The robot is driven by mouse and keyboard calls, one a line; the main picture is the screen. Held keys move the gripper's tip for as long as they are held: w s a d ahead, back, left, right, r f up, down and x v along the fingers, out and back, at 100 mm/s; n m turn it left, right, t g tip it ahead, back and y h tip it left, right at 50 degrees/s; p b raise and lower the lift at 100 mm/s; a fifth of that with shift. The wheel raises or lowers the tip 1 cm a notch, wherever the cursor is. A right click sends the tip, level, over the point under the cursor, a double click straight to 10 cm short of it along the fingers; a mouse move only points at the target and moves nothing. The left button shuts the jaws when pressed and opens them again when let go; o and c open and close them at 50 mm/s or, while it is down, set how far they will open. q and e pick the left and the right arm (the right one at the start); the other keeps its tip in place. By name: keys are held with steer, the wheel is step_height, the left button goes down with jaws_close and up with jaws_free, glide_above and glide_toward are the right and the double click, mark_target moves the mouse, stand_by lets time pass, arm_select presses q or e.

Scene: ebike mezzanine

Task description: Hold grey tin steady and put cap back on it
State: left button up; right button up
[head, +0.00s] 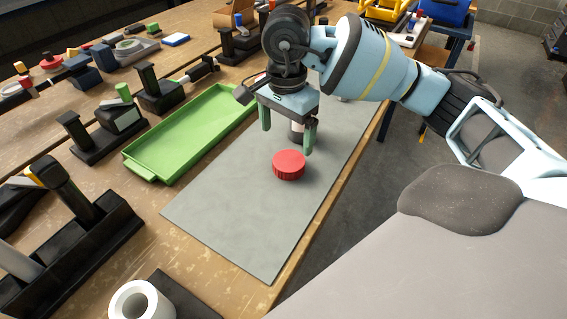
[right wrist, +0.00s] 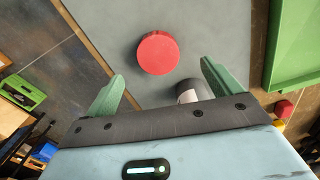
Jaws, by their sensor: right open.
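The red cap (head: 289,165) lies flat on the grey mat (head: 235,215), in front of my right gripper. It also shows in the right wrist view (right wrist: 157,53), just beyond the fingertips. The grey tin (head: 297,130), with a pale label, stands on the mat behind the cap, partly hidden by my right gripper. In the right wrist view the tin (right wrist: 190,91) shows a dark end beside the right-hand finger, its lower part hidden by the gripper body. My right gripper (head: 287,141) is open and empty, pointing down above the mat. My left gripper is not in view.
A green tray (head: 190,135) lies left of the mat. Black fixtures (head: 105,130) stand further left on the wooden bench. A white roll (head: 142,301) sits at the near edge. The front of the mat is clear; the bench edge runs along its right.

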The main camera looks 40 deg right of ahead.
mark_target(287, 162)
steer(key=shift+f, duration=0.1)
steer(key=shift+f, duration=1.25)
steer(key=f, duration=0.4)
steer(key=shift+s+f+p, duration=0.15)
steer(key=shift+s+p, duration=0.1)
steer(key=shift+p, duration=0.05)
steer(key=shift+f, duration=0.45)
steer(key=shift+c, duration=0.2)
